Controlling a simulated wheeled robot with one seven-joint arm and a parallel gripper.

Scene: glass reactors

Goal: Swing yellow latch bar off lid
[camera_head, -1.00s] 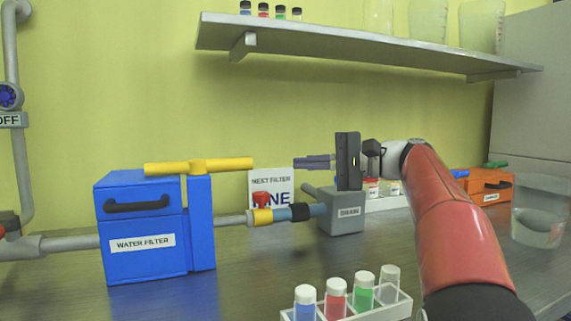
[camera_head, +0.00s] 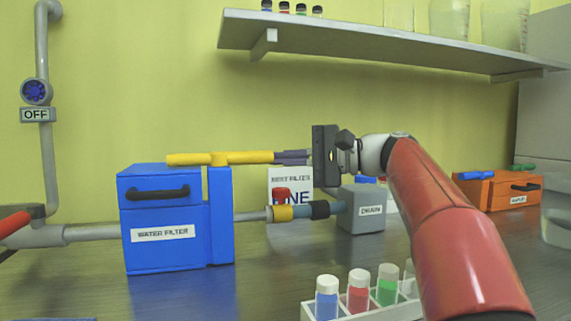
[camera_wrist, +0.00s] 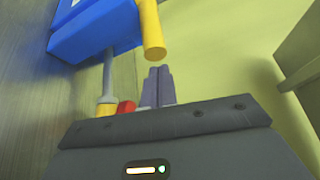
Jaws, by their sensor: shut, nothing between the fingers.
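The yellow latch bar (camera_head: 222,159) lies level on top of the blue post beside the blue water filter box (camera_head: 130,218). Its left part reaches over the box lid (camera_head: 157,181), which has a black handle. My gripper (camera_head: 292,157) is shut and empty, its fingers pointing left at the bar's right end. In the head view the fingertips overlap or meet that end; I cannot tell if they touch. In the wrist view the fingers (camera_wrist: 158,86) are together, and the bar's end (camera_wrist: 152,40) appears ahead of them with a gap in the picture.
A pipe with a red valve handle (camera_head: 281,193) runs right from the filter to the grey drain box (camera_head: 361,209). A vial rack (camera_head: 350,311) stands in front. A shelf (camera_head: 380,42) hangs above. An orange box (camera_head: 498,190) is at right.

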